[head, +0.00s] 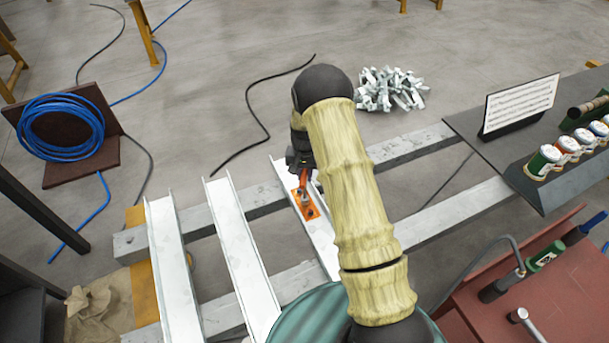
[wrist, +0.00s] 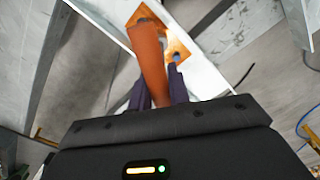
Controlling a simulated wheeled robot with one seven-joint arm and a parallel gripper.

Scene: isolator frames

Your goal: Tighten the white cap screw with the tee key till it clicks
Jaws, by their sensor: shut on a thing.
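My gripper (head: 302,167) is above the middle-right metal channel, its jaws shut on the orange handle of the tee key (head: 303,180). In the wrist view the orange handle (wrist: 150,58) stands between the two dark fingers of my gripper (wrist: 159,88) and reaches up over an orange plate (wrist: 178,42). In the head view this plate (head: 312,211) lies on the channel just below the key, with small fastener heads on it. I cannot pick out the white cap screw for sure. The key's lower end is hidden, so I cannot tell whether it sits in a screw.
Two bare channels (head: 240,252) lie to the left across grey beams (head: 410,147). A red-brown surface (head: 560,285) is at lower right. Metal scraps (head: 391,89) lie on the floor behind.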

